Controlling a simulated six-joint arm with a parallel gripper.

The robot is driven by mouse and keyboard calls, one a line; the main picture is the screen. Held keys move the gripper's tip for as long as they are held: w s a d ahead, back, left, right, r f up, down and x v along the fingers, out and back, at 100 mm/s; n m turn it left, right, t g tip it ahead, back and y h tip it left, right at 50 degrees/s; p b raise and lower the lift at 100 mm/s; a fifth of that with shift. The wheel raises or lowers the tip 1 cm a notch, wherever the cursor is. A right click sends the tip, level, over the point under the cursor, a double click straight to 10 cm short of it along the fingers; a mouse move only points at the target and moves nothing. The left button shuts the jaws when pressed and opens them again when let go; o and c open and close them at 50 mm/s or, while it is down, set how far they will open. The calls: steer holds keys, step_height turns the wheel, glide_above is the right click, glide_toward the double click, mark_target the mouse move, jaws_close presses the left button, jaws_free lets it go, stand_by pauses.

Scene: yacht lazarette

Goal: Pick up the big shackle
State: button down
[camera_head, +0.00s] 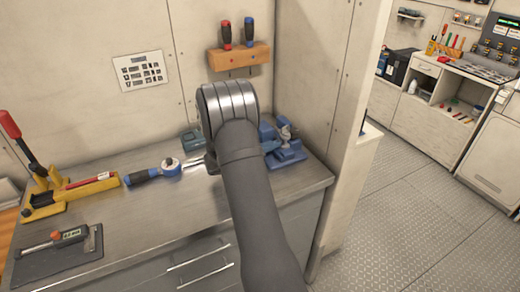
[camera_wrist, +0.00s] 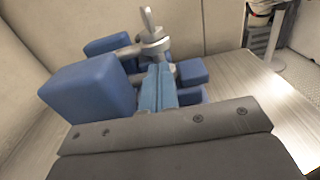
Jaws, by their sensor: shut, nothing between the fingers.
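My gripper (camera_wrist: 157,70) is shut and empty; its two light-blue fingers lie side by side in the wrist view. In the head view my arm hides it. The fingers point at a blue vise-like block (camera_wrist: 92,92), which stands on the bench at the right in the head view (camera_head: 288,152). A grey metal piece with an upright tab (camera_wrist: 150,32) is at the blue block, just beyond my fingertips; it also shows in the head view (camera_head: 284,127). I cannot tell whether this is the big shackle. No other clear shackle shows.
The grey bench top (camera_head: 165,215) holds a blue-handled torque wrench (camera_head: 150,175), a yellow tool with a red lever (camera_head: 45,190) and a gauge on a dark mat (camera_head: 60,250). A wooden rack with screwdrivers (camera_head: 238,56) hangs above. A wall post (camera_head: 345,120) bounds the right.

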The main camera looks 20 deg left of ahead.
steer(key=shift+w+d, duration=0.45)
